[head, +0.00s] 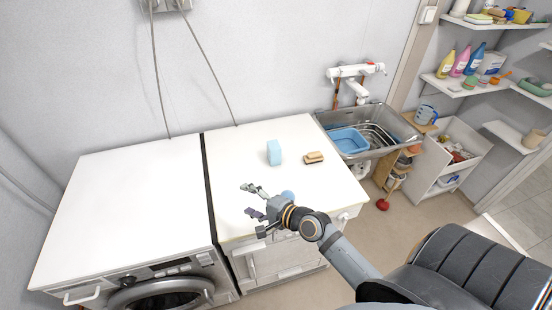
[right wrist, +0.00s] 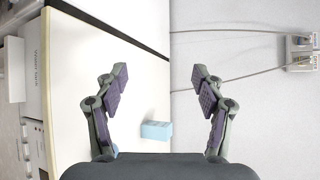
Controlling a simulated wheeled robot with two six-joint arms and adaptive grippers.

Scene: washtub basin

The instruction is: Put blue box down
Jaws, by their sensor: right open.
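The light blue box (head: 274,152) stands upright on the white counter top, toward its back. My right gripper (head: 251,201) is open and empty near the counter's front left corner, apart from the box. In the right wrist view the open fingers of the right gripper (right wrist: 160,92) show with a clear gap between them. The blue box (right wrist: 156,131) appears low in that gap, standing on the white surface beyond the fingers. My left gripper is not in view.
A brown brush or sponge (head: 314,158) lies right of the box on the counter (head: 240,157). A washing machine (head: 130,210) stands to the left. A metal sink (head: 333,121) with a blue basin (head: 349,141) is to the right. The counter's left part is clear.

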